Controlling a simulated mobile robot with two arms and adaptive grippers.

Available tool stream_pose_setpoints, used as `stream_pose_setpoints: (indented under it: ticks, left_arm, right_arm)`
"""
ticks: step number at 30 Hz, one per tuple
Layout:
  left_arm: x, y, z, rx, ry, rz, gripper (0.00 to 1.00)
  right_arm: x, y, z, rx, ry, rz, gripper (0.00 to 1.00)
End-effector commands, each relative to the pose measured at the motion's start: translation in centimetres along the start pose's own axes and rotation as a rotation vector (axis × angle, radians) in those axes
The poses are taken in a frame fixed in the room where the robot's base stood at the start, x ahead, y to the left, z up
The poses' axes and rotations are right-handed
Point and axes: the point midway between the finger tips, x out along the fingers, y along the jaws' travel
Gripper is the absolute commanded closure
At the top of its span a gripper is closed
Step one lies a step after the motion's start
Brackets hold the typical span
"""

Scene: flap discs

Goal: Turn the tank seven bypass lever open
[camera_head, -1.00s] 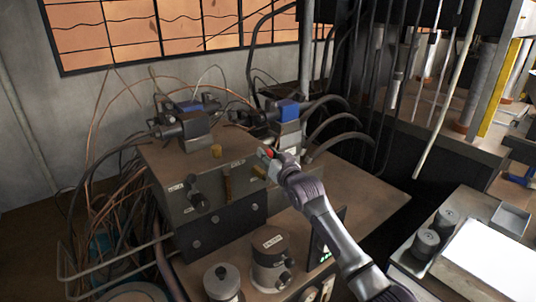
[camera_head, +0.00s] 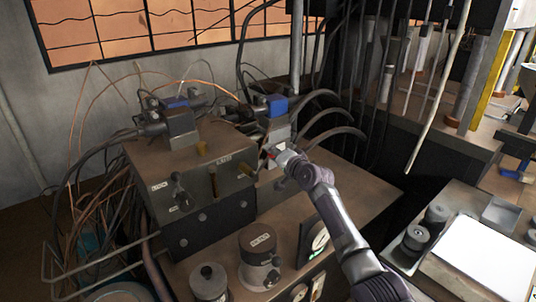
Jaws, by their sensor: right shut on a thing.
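My right gripper (camera_head: 275,156) reaches in from the lower right to the right end of the brown valve block (camera_head: 150,160). Its fingers are closed around a small part with a red spot, which seems to be the bypass lever (camera_head: 267,154). The gripper hides most of this part, so its angle cannot be told. A brass lever (camera_head: 213,182) hangs down on the block's front. A brass piece (camera_head: 246,168) sticks out just left of my gripper. The small labels are too blurred to read. My left gripper is not in view.
Blue-capped valves (camera_head: 277,106) with hoses stand behind my gripper. A labelled cylinder (camera_head: 259,258) and a dark knob (camera_head: 209,281) stand on the bench in front. Thin pipes and cables crowd the left.

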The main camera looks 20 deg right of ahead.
Motion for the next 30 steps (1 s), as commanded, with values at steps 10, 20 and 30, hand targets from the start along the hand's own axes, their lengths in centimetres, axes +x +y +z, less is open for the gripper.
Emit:
stream_pose_setpoints:
  ticks: [10,20,30]
  left_arm:
    - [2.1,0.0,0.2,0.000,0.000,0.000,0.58]
    - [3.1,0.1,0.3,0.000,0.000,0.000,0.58]
    - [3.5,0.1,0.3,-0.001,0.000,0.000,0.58]
  right_arm:
    - [0.6,3.1,0.0,0.319,-0.061,0.012,1.00]
    - [1.0,5.1,0.5,0.554,-0.107,0.022,1.00]
    - [1.1,6.0,0.9,0.666,-0.130,0.026,1.00]
